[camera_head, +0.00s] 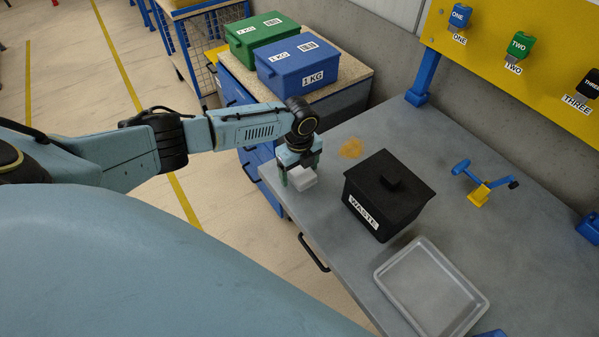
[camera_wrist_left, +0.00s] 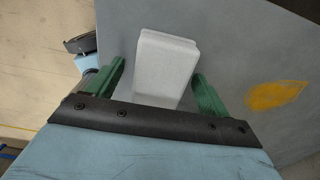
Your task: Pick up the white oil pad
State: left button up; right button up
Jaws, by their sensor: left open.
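The white oil pad (camera_head: 301,179) is a small pale block near the left edge of the grey table. In the left wrist view the pad (camera_wrist_left: 166,68) lies between the two green fingers, with a gap visible on each side. My left gripper (camera_head: 298,178) is open and over the pad in the head view; it also shows in the left wrist view (camera_wrist_left: 160,88). I cannot tell how far the fingertips are above the table. My right gripper is not in view.
A black lidded WASTE bin (camera_head: 385,195) stands right of the gripper. An orange stain (camera_head: 351,148) marks the table (camera_head: 330,220). A clear tray (camera_head: 432,285) lies in front. A blue and yellow fixture (camera_head: 480,190) stands at the right. Blue (camera_head: 298,66) and green (camera_head: 258,38) boxes sit behind.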

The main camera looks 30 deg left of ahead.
aim_at(299, 169)
pick_arm(q)
jog(key=c, duration=1.1)
jog(key=shift+o, duration=0.2)
notch_tip(299, 169, up, 10)
